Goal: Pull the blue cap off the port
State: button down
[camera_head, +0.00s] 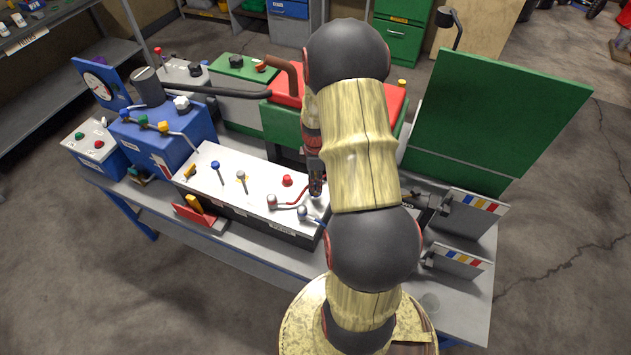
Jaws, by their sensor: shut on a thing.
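My gripper (316,187) points down over the right end of the white-topped panel box (222,176), partly hidden behind my own arm. It is shut on a small bluish piece (317,201), which I take to be the blue cap. The fingers cover most of it. The port under it is hidden, so I cannot tell whether the cap is still seated. A grey ball-shaped fitting with a blue hose (303,211) and a similar fitting with a red hose (272,201) stand just left of the fingers.
A red button (287,181) and a blue-knobbed lever (215,166) stand on the panel. A tall green panel (495,125) rises at right, with two grey striped plates (473,212) below it. A red-and-green machine (283,120) stands behind. A blue valve box (155,135) is at left.

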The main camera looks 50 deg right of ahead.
jog(key=shift+r+p, duration=1.4)
jog(key=shift+r, duration=0.6)
